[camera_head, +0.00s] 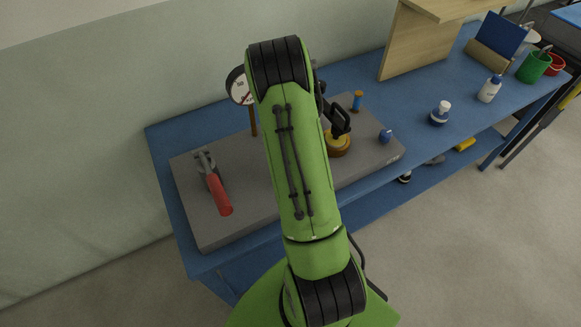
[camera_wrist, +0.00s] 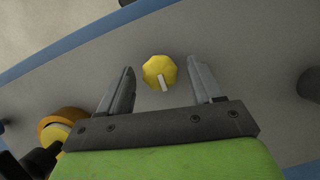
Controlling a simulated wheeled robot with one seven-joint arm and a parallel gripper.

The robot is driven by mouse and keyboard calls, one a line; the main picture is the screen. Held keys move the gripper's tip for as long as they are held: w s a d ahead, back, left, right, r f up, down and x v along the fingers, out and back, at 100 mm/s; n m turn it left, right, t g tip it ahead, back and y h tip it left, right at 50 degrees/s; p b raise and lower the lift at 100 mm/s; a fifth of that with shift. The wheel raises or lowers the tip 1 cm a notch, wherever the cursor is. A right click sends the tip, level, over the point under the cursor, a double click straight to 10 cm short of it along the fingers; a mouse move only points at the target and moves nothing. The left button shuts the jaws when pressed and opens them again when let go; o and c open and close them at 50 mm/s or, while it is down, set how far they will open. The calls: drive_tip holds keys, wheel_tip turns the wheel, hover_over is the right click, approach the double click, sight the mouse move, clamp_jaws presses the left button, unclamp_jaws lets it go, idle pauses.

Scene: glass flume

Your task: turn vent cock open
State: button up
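In the wrist view a yellow, many-sided knob (camera_wrist: 158,68) with a white pointer mark sits on the grey board (camera_wrist: 240,60). It looks like the vent cock, though no label is readable. The white mark points down and slightly right in the picture. My gripper (camera_wrist: 161,64) is open, with one finger on each side of the knob in the picture. Gaps show on both sides, and I cannot tell whether the fingertips reach down to its height. In the head view my green arm hides the knob and the gripper.
A brass-coloured round fitting (camera_head: 339,145) with a black handle (camera_head: 340,119) stands close to my arm; it also shows in the wrist view (camera_wrist: 62,128).

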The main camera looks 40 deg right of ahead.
drive_tip(key=p+v, duration=0.2)
drive_tip(key=v, duration=1.3)
drive_tip(key=shift+r+p, duration=0.3)
drive_tip(key=shift+w, duration=0.1)
